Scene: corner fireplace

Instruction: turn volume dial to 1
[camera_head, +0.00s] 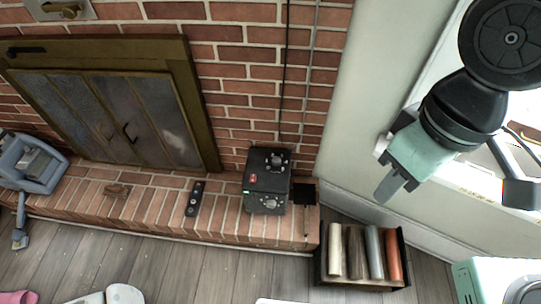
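A black box-shaped device (267,180) stands on the right part of the brick hearth, against the brick wall. It has a dark round knob (277,159) on its upper face and a small round light-coloured control (270,203) on its front. I cannot read any markings, so I cannot tell which is the volume dial or where it points. My gripper (391,189) hangs in the air at the right, well apart from the device, with its grey fingers pointing down and left. I see nothing in it, and the finger gap is not clear.
A black remote (195,198) lies on the hearth (150,205) left of the device. A closed fireplace (120,105) is behind. A dark crate (318,268) of coloured rolls stands on the floor at the right. Black and grey cords run up the wall behind the device.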

